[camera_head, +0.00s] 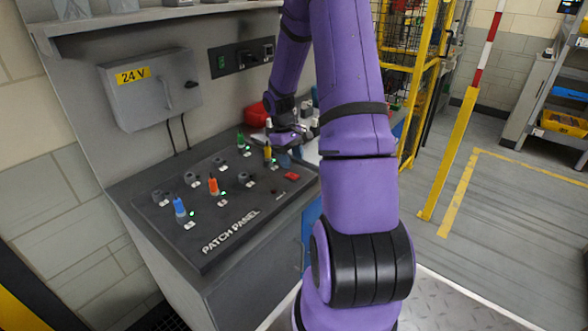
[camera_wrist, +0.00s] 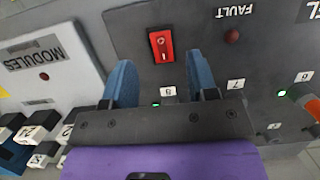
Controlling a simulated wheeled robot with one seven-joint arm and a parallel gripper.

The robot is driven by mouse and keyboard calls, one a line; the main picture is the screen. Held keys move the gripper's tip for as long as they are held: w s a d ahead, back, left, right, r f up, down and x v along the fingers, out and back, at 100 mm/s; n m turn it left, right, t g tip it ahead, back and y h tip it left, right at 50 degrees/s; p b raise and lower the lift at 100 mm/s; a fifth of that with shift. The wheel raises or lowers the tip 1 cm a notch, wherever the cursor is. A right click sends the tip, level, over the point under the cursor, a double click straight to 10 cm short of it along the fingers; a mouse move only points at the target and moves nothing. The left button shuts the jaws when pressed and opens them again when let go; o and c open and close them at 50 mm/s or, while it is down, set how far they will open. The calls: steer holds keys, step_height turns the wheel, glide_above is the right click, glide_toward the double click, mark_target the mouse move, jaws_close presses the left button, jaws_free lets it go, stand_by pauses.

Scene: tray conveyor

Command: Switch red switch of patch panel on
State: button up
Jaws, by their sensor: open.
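The dark patch panel (camera_head: 180,228) slopes at the left in the head view. Its red switch (camera_head: 291,176) sits near the panel's right corner. In the wrist view the red switch (camera_wrist: 161,46) is a red plate with a small pale lever, and I cannot tell the lever's on or off position. My gripper (camera_wrist: 161,70) is open, with its two blue fingers apart and nothing visible between them. The switch shows just beyond the fingertips, between their lines, apparently not touched. In the head view my gripper (camera_head: 285,150) is above the panel's far right part, partly hidden by my arm.
Blue (camera_head: 180,207), orange (camera_head: 213,185), green (camera_head: 240,137) and yellow (camera_head: 267,152) plugs stand upright on the panel. A dark red fault lamp (camera_wrist: 232,36) is beside the switch. A white modules box (camera_wrist: 55,65) and several black modules (camera_wrist: 40,128) lie left in the wrist view.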

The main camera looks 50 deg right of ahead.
mark_target(288, 174)
steer(key=v, duration=0.5)
steer(key=shift+w+r, duration=0.1)
steer(key=shift+r, duration=0.3)
steer(key=s+a+r+t+h, duration=0.2)
steer(key=s+a+r+t, duration=0.1)
steer(key=a+r, duration=1.4)
steer(key=s+a+r+t+y, duration=0.2)
steer(key=s+a+r+t, duration=0.3)
steer(key=s+a, duration=0.8)
step_height(288, 174, up, 3)
steer(key=s, duration=0.2)
steer(key=shift+s, duration=0.35)
